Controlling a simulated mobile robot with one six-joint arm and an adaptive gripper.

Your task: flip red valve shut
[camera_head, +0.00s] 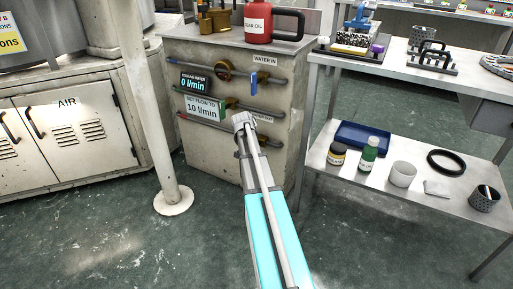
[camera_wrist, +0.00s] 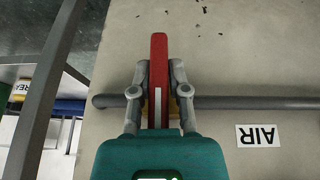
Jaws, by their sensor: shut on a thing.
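The red valve lever (camera_wrist: 158,52) shows in the wrist view between the two finger pads of my gripper (camera_wrist: 158,72). My gripper is shut on it. The lever lies across the grey pipe (camera_wrist: 235,102), about square to it. A yellowish valve body shows partly behind the right finger. An AIR label (camera_wrist: 262,135) is on the panel beside the pipe. In the head view my gripper (camera_head: 243,120) is at the front of the pipe panel (camera_head: 285,135) and hides the red valve.
A display (camera_head: 195,83) reads 0 l/min, above a sign (camera_head: 203,108) reading "SET FLOW TO 10 l/min". A red oil can (camera_head: 258,25) stands on top. A white post (camera_head: 150,110) is left, a metal shelf table (camera_head: 400,205) right.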

